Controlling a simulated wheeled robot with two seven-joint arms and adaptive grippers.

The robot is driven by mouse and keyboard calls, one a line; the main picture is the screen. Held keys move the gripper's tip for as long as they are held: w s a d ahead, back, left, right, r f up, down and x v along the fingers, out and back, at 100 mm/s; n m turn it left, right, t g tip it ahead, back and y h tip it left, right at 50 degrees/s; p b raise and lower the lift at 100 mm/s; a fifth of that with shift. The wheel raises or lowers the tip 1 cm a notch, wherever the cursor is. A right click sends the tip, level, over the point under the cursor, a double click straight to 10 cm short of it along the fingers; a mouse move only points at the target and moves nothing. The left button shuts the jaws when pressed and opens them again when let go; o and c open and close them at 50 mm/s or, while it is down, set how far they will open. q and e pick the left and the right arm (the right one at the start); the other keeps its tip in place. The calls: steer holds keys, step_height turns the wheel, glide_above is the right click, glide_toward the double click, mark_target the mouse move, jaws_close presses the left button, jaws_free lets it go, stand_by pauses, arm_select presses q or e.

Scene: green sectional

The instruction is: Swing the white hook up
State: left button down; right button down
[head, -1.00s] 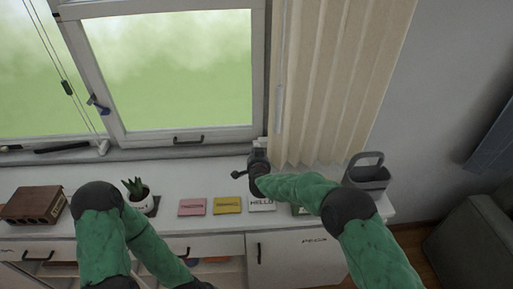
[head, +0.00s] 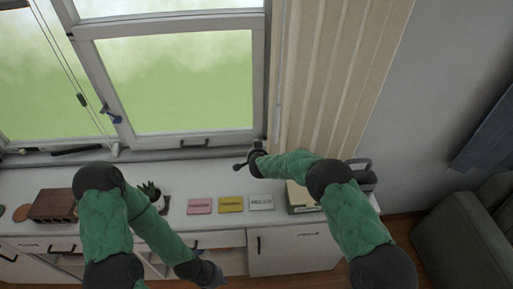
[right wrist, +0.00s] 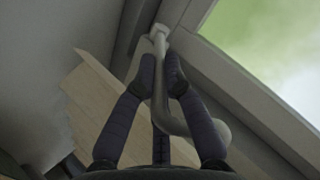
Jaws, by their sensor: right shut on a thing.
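The white hook (right wrist: 162,85) shows in the right wrist view as a pale, curved bar hanging from a small mount beside the window frame. It runs down between the two dark fingers of my right gripper (right wrist: 161,75) and curls to the right at its lower end. The right gripper is shut on its upper straight part. In the head view, my right gripper (head: 256,158) is at the lower right corner of the window, beside the curtain; the hook cannot be made out there. My left gripper (head: 208,273) hangs low in front of the cabinet; its fingers are unclear.
The white cabinet top (head: 290,187) below the window holds a brown box (head: 54,205), a small plant (head: 150,191), cards including a white one (head: 261,202), and a grey caddy (head: 364,177) partly behind my right arm. The curtain (head: 335,75) hangs close to my right gripper. A green sofa (head: 470,235) stands right.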

steer(key=shift+f+p, duration=0.1)
steer(key=shift+p, duration=0.3)
steer(key=shift+a, duration=0.1)
steer(key=c, duration=1.3)
jaws_free()
steer(key=shift+s+r, duration=0.1)
steer(key=shift+r, duration=0.2)
steer(key=v, duration=1.1)
steer(key=shift+s+r, duration=0.2)
